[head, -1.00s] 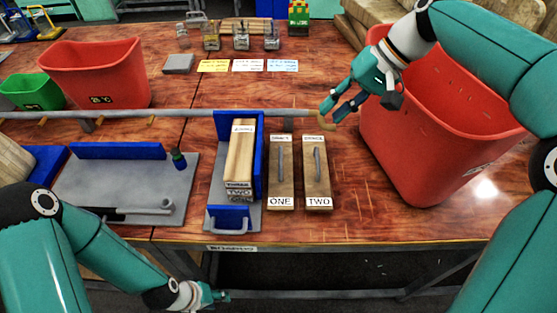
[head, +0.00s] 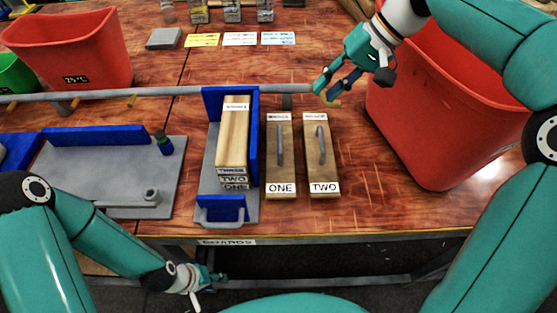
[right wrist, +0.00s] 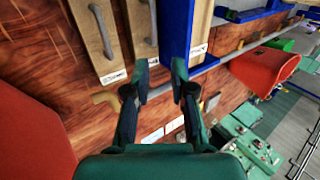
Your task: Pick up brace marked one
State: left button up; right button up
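Brace ONE (head: 281,150) is a wooden board with a grey bar handle and a ONE label at its near end. It lies on the table between the blue-walled holder and brace TWO (head: 322,155). In the right wrist view, brace ONE (right wrist: 141,22) shows just beyond the fingers, with brace TWO (right wrist: 97,40) to its left. My right gripper (head: 328,93) is open and empty, above the table past the braces' far ends; its spread fingers also show in the right wrist view (right wrist: 161,75). My left gripper (head: 208,283) is low, before the table's front edge; its opening is unclear.
A holder (head: 207,165) with blue walls carries stacked labelled boards left of brace ONE. A grey rail (head: 180,91) crosses behind it. A large red bin (head: 440,125) stands on the right. A grey plate (head: 110,175) lies left. Table space right of brace TWO is clear.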

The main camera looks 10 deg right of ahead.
notch_tip(320, 180, down, 3)
jog(key=b, duration=0.4)
send_near(280, 142)
jog(key=d+x, duration=0.1)
jog(key=x, duration=0.3)
jog(key=shift+x, duration=3.6)
pick_arm(q)
jog(key=shift+d+f, duration=0.1)
jog(key=shift+f, duration=2.3)
pick_arm(e)
jog(key=shift+s+a+r, duration=0.1)
jog(key=shift+a, duration=0.05)
grip_shut()
